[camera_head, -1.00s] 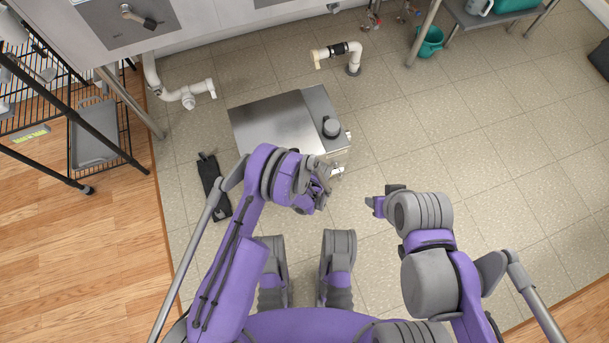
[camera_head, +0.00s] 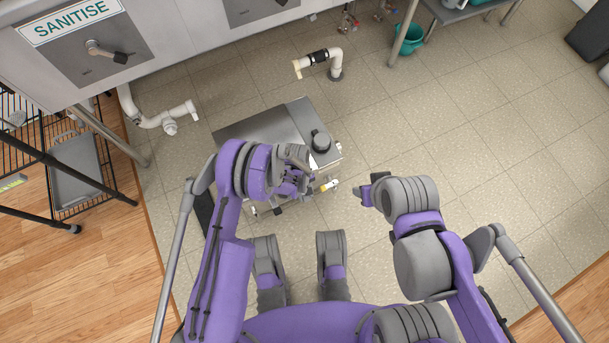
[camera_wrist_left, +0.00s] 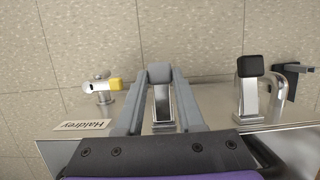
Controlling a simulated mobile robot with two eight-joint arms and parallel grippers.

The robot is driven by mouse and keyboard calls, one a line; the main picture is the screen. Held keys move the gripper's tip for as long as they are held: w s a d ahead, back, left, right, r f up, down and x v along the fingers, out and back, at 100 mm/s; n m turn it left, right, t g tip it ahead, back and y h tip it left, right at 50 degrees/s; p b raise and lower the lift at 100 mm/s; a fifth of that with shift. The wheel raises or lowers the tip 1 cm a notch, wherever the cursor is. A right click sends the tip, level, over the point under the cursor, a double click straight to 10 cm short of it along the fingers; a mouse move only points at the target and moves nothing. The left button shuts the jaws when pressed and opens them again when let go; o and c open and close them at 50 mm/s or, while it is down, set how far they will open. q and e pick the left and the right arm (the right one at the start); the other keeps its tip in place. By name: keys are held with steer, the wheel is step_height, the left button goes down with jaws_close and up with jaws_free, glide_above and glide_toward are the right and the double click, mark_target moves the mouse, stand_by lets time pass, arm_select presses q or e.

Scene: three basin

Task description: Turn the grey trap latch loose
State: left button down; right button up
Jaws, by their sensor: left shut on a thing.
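The steel trap box (camera_head: 262,128) stands on the tiled floor in front of my base. In the left wrist view, the grey trap latch (camera_wrist_left: 159,73) is a bright metal lever with a grey end cap. My left gripper (camera_wrist_left: 158,82) is shut on it, a finger along each side; it also shows at the box's near side in the head view (camera_head: 296,187), where my wrist hides the latch. A black-capped metal lever (camera_wrist_left: 251,68) stands to the right. A yellow-ended tap (camera_wrist_left: 104,86) is to the left. My right gripper (camera_head: 366,193) is off to the right, apart from the box.
A round black cap (camera_head: 320,141) sits on the box lid. White drain pipes (camera_head: 160,120) and an elbow pipe (camera_head: 325,58) are behind it, below the sink unit (camera_head: 180,32). A wire rack (camera_head: 75,170) stands at left.

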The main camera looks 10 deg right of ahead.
stand_by(0.3)
arm_select(q)
steer(key=shift+r, duration=0.1)
steer(key=c, duration=0.5)
jaws_free()
steer(key=p+v, duration=0.2)
steer(key=v, duration=0.8)
steer(key=shift+w+a+r+p, duration=0.1)
steer(key=shift+w+r+p, duration=0.2)
steer(key=shift+r, duration=0.05)
